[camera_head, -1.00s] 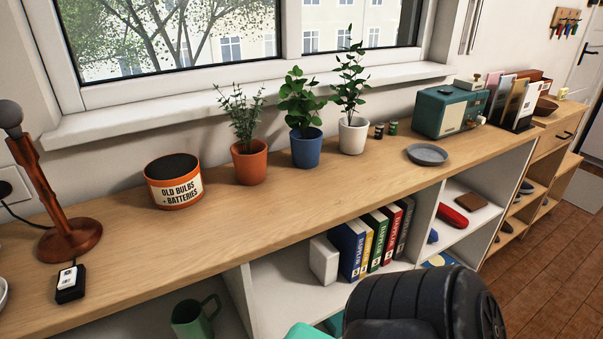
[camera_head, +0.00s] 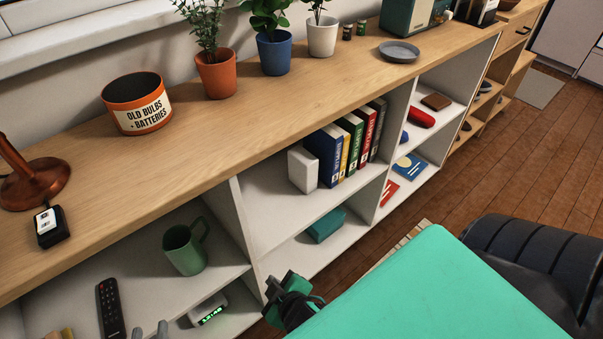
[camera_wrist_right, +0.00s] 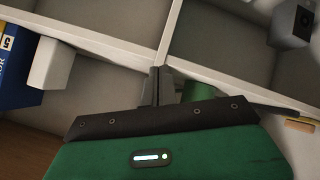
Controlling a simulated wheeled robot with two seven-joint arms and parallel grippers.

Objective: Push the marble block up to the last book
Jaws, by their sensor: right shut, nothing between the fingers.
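The white marble block (camera_head: 302,169) stands upright on the upper middle shelf, at the left end of the book row. The blue book (camera_head: 324,155) is the closest book to it; I cannot tell whether they touch. In the right wrist view the block (camera_wrist_right: 52,64) and blue book (camera_wrist_right: 16,62) are at the left. My right gripper (camera_head: 272,311) is shut and empty, in front of the shelf unit, below and left of the block and apart from it. Its fingers (camera_wrist_right: 155,84) show in the wrist view.
A vertical divider (camera_head: 243,215) separates the block's compartment from the one with a green mug (camera_head: 184,250) and a remote (camera_head: 110,308). A teal box (camera_head: 326,225) lies on the shelf below. The shelf is clear left of the block.

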